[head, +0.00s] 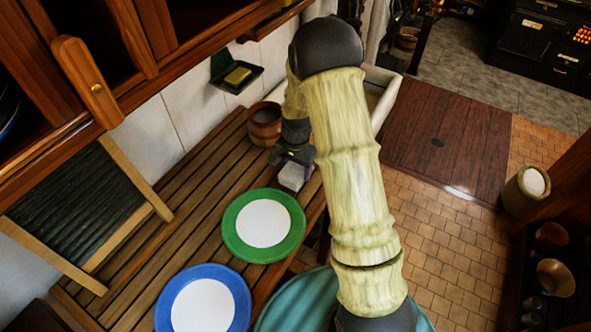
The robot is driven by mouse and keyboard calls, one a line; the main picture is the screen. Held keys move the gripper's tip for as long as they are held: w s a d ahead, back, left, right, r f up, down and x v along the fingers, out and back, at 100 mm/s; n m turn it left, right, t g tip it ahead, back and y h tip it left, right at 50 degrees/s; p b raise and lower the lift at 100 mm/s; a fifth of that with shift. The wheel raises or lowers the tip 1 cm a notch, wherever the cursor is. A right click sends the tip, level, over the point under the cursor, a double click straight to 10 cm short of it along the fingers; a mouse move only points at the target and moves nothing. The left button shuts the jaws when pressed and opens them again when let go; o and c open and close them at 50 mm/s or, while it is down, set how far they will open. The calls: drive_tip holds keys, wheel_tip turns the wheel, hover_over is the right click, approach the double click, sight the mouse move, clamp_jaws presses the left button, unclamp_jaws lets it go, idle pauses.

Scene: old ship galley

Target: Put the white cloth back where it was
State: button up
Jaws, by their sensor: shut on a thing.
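My gripper (293,160) points down at the right side of the slatted wooden counter (190,200), just beyond the green-rimmed plate. It is shut on a small pale grey-white piece, which I take to be the white cloth (292,177). Only part of the cloth shows below the dark fingers, and my arm hides the area to its right. I cannot tell whether the cloth touches the counter.
A green-rimmed plate (231,238) and a blue-rimmed plate (239,288) lie near the counter's right edge. A brown wooden pot (263,125) stands behind. A washboard (75,200) leans left. A soap dish (238,78) is on the wall. A pale basin (386,108) is partly behind my arm.

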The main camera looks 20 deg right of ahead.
sight(296, 167)
drive_tip(key=shift+a+f, duration=0.15)
drive_tip(key=shift+f, duration=0.65)
drive_tip(key=shift+f, duration=0.15)
drive_tip(key=o, duration=0.9)
drive_tip(key=shift+o, duration=0.2)
wheel_tip(296, 167, up, 12)
drive_tip(key=b, duration=0.4)
drive_tip(key=shift+r, duration=0.2)
